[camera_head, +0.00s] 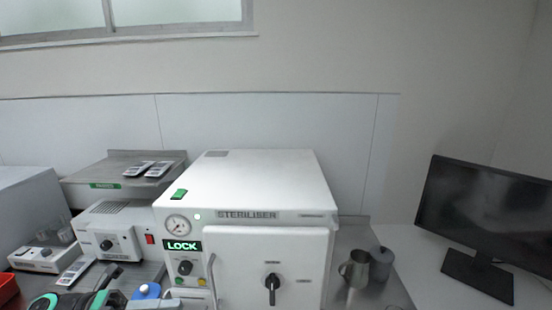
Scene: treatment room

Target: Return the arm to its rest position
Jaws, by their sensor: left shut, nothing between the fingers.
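My left arm comes in at the bottom left edge, dark with teal rings. Its gripper (108,280) is shut with nothing in it, low in front of the small white unit and left of the steriliser. The lower part of the arm is cut off by the frame. My right gripper is not in view. The white steriliser (265,185) stands in the middle with its door closed. A green LOCK sign (182,246) is lit on its front.
A small white unit (108,222) and a metal shelf (75,180) with two pouches stand left. A blue-topped item (147,290) is close right of my gripper. A metal jug (355,269), a grey canister (381,263) and a monitor (485,215) stand right. The air above is free.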

